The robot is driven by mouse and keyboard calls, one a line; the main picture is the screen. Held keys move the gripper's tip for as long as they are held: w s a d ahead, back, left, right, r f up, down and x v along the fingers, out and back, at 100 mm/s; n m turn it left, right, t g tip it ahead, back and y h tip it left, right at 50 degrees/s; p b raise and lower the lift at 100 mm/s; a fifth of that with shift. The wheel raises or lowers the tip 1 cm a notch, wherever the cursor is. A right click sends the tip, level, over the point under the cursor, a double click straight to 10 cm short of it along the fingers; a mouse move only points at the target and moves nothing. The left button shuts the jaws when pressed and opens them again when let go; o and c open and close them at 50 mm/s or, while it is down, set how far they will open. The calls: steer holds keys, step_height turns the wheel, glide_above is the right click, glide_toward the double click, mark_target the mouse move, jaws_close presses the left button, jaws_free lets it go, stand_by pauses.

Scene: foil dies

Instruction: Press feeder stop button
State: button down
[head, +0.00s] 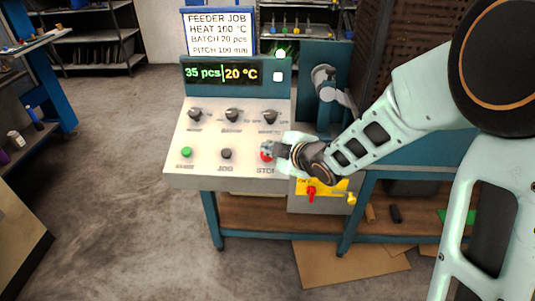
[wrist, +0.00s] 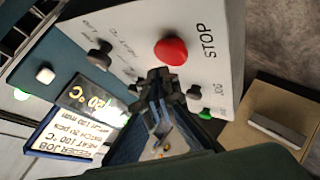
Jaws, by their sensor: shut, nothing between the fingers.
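The red stop button (head: 264,157) sits at the right of the lower row on the feeder's sloped light panel (head: 205,170), above the word STOP. In the head view my gripper partly covers it. In the wrist view the round red button (wrist: 171,51) shows whole, just past my fingertips. My gripper (head: 269,148) is shut and empty, with its tips close beside the button. In the wrist view the closed fingertips (wrist: 160,76) appear just below the red cap. I cannot tell whether they touch it.
A black jog button (head: 226,154) and a green button (head: 187,152) share the row; several black knobs (head: 232,115) sit above. The display (head: 221,73) reads 35 pcs, 20 °C. A green lamp (head: 281,53) glows. A red switch (head: 311,193) on yellow is below my gripper.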

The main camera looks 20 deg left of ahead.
steer(key=shift+f, duration=0.1)
stand_by(0.4)
steer(key=shift+w+f+b, duration=0.1)
steer(key=shift+f+b, duration=0.25)
steer(key=shift+b, duration=0.2)
steer(key=shift+w+f+b, duration=0.2)
steer(key=shift+f+b, duration=0.35)
stand_by(0.6)
steer(key=shift+r, duration=0.1)
steer(key=shift+s+r+p, duration=0.35)
steer(key=shift+r+p, duration=0.3)
steer(key=shift+r, duration=0.2)
steer(key=shift+r, duration=0.1)
steer(key=r+p, duration=0.1)
steer(key=r, duration=0.1)
steer(key=s+r+p, duration=0.1)
steer(key=r+p, duration=0.1)
steer(key=shift+s+d+r, duration=0.15)
steer(key=shift+s+r, duration=0.05)
steer(key=shift+r, duration=0.1)
steer(key=shift+d, duration=0.1)
stand_by(0.5)
